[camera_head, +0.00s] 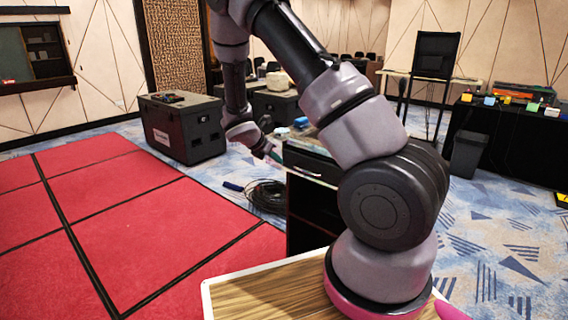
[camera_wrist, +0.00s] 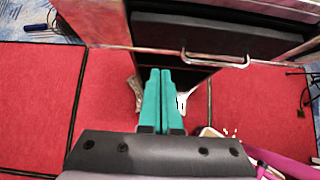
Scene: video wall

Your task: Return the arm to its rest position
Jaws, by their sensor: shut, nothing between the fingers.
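My arm (camera_head: 345,120) rises from its base on a wood-topped surface (camera_head: 260,295), bends over at the top and hangs down on the far side. My gripper (camera_head: 274,157) is at its lower end, small and partly hidden, beside a dark cabinet (camera_head: 310,162) with a drawer. In the wrist view the two teal fingers of my gripper (camera_wrist: 160,72) lie together, with nothing between them. They point toward the dark cabinet front, below and left of its metal handle (camera_wrist: 215,62). I cannot tell whether the fingers touch the cabinet.
Red floor panels (camera_head: 150,210) spread to the left. A coiled black cable (camera_head: 266,195) lies on the carpet near the cabinet. A large black case (camera_head: 182,128) stands behind.

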